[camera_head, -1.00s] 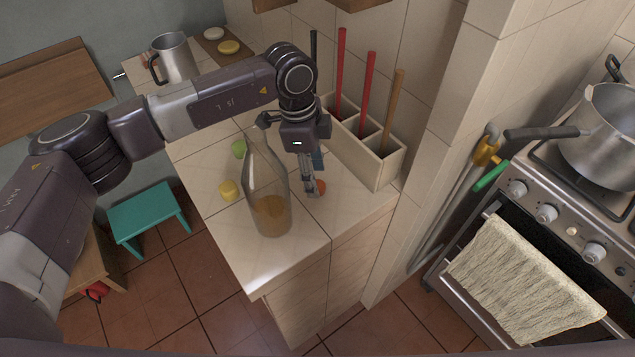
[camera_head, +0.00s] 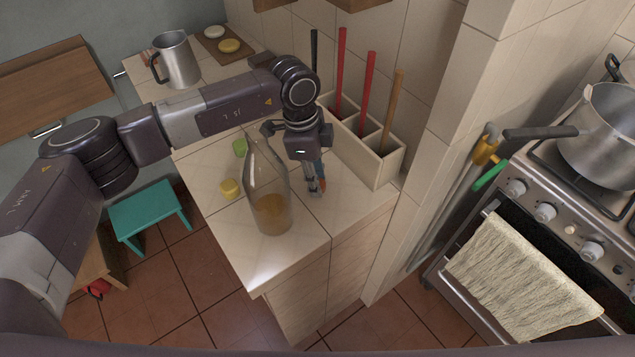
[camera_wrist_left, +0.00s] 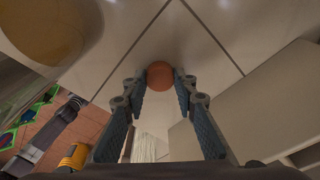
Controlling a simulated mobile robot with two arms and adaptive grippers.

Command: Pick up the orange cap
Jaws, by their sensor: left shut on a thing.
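The orange cap (camera_wrist_left: 160,75) shows in the left wrist view as a small round disc between the two fingertips of my left gripper (camera_wrist_left: 160,82). The fingers touch it from both sides, so the gripper is shut on it. In the head view my left gripper (camera_head: 316,190) points down at the tiled counter (camera_head: 300,245), just right of the glass bottle. The cap is mostly hidden by the fingers there. I cannot tell whether it still touches the counter. My right gripper is not in view.
A glass bottle (camera_head: 270,205) with amber liquid stands close left of the gripper. A divided wooden box (camera_head: 385,168) with upright sticks stands right. A metal mug (camera_head: 178,62) stands at the back.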

